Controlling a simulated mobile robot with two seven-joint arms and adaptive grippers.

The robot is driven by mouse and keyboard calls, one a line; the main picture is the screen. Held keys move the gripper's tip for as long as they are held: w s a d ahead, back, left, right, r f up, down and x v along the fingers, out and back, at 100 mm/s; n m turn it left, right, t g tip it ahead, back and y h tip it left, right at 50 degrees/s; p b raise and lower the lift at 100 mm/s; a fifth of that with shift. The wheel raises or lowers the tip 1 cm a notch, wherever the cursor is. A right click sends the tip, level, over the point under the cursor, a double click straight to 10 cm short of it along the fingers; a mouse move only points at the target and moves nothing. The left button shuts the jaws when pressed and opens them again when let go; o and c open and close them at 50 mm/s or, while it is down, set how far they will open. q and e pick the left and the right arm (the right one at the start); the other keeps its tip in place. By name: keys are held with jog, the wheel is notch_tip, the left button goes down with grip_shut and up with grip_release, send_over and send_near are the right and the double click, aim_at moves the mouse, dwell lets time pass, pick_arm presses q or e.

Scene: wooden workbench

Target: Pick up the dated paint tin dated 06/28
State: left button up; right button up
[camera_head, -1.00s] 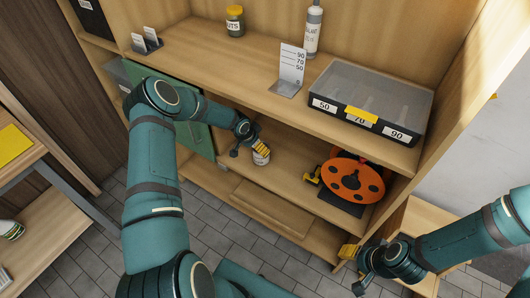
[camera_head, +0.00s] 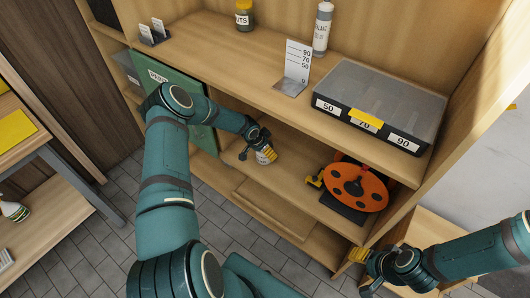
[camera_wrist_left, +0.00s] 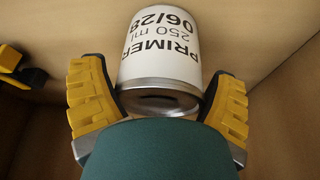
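The paint tin (camera_wrist_left: 160,45) has a white label reading "PRIMER 250 ml 06/28", upside down in the left wrist view, and a silver rim. It is also in the head view (camera_head: 266,157), in the lower shelf space, partly hidden by my left gripper. My left gripper (camera_head: 266,150) has its yellow fingers on both sides of the tin, and the pads appear to touch it near the rim (camera_wrist_left: 162,100). Whether the tin bears on the shelf cannot be seen clearly. My right gripper (camera_head: 362,268) is at the lower right, away from the tin; its finger gap is not clear.
An orange disc (camera_head: 375,190) stands right of the tin. A green door panel (camera_head: 203,138) is at its left. The upper shelf (camera_head: 235,75) overhangs, carrying a lidded bin (camera_head: 375,95), a number card (camera_head: 297,62), a jar (camera_head: 244,17) and a bottle (camera_head: 322,28).

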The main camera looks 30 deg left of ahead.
pick_arm(q)
jog(key=c, duration=0.5)
